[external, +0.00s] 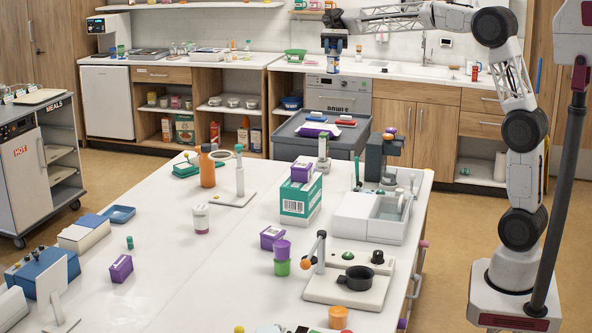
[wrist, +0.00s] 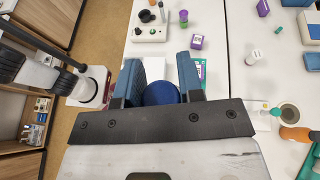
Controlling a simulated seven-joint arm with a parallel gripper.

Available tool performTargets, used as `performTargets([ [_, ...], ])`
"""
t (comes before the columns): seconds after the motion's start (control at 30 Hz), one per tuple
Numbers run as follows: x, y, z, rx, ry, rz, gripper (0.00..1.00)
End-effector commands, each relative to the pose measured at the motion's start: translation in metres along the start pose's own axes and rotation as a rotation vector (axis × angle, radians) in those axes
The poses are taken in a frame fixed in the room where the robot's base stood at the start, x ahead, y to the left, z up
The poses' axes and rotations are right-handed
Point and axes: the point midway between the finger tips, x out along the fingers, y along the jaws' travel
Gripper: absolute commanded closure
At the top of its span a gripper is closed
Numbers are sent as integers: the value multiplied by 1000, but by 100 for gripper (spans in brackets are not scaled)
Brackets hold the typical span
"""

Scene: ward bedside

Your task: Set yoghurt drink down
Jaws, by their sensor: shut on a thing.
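My gripper (external: 334,50) hangs in the air at the top of the external view, above the far part of the worktop. It is shut on a small blue-topped container, likely the yoghurt drink (external: 333,68), which looks roughly upright and touches nothing below that I can see. In the wrist view my gripper (wrist: 161,85) has its two blue pads on either side of the round, dark blue top of the yoghurt drink (wrist: 161,94). The container's lower body is hidden there.
The white table (external: 170,270) holds an orange bottle (external: 207,168), a green-white carton (external: 300,197), a white basin unit (external: 372,217) and a white-pink tub (external: 201,219). A grey trolley (external: 290,131) with several items stands behind. Bare tabletop lies left of centre.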

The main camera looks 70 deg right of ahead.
Motion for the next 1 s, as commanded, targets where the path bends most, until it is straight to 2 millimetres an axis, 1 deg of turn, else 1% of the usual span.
performTargets([
  [0.03,3,0,-9,6,-2,-1,91],
  [0.17,9,0,-24,6,-2,-1,91],
  [0.37,20,0,-51,7,-3,-2,91],
  [0.53,32,1,-82,7,-2,-2,91],
  [0.67,48,0,-121,10,-5,-2,91],
  [0.9,80,1,-198,9,-4,-2,91],
  [0.97,88,1,-218,9,-4,-2,91],
  [1.0,94,1,-231,10,-5,-2,91],
])
